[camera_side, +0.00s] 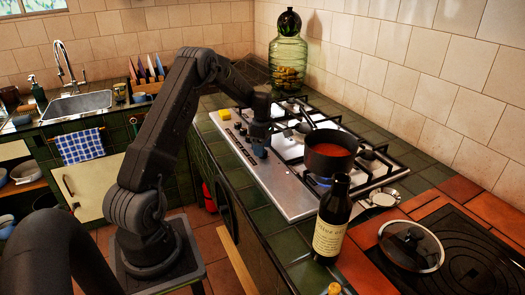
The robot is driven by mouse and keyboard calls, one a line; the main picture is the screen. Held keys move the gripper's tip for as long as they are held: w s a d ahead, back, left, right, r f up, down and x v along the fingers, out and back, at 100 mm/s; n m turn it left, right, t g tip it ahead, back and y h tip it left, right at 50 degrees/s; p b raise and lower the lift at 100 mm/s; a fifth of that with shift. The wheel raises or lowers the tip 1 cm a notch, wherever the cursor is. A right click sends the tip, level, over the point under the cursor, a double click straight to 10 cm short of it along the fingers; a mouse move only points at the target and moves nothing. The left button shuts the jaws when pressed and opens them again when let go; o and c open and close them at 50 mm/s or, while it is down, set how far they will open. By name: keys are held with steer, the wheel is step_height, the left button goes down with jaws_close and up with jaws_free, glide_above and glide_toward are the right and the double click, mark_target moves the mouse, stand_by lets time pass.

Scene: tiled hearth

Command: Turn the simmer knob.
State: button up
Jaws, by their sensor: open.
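The steel gas hob (290,190) is set in the green-tiled counter, with a row of small dark knobs (240,130) along its front edge. I cannot tell which of them is the simmer knob. My gripper (258,150) points down over the front edge of the hob, at the near end of the visible knobs. It hides whatever is directly beneath it, and contact with a knob cannot be made out. A pot of red sauce (331,151) stands on the near burner, with a blue flame under it.
A dark wine bottle (333,222) stands at the hob's near corner. A glass lid (411,246) lies to the right. A yellow sponge (226,115) and a large glass jar (288,60) are at the far end. The front counter strip is clear.

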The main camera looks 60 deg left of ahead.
steer(key=shift+f, duration=0.85)
steer(key=shift+c, duration=0.2)
steer(key=c, duration=0.9)
